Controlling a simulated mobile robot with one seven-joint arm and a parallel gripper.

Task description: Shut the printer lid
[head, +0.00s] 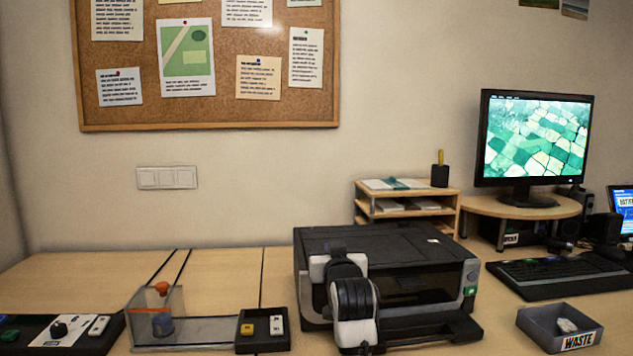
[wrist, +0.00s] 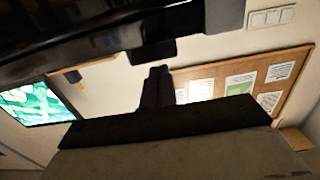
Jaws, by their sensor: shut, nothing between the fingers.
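The black printer (head: 470,272) stands on the desk in the middle of the head view. Its dark lid (head: 390,240) lies about flat across the top; I cannot tell whether a thin gap is left under it. My gripper (head: 336,246) is at the lid's front left part, with the white and black wrist in front of the printer. The fingers are shut and empty; they also show in the wrist view (wrist: 157,76). A dark glossy surface, probably the printer, fills the top of that view. My arm hides part of the printer's front.
A wooden shelf (head: 366,202) stands behind, and a monitor (head: 480,140) is at the back right.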

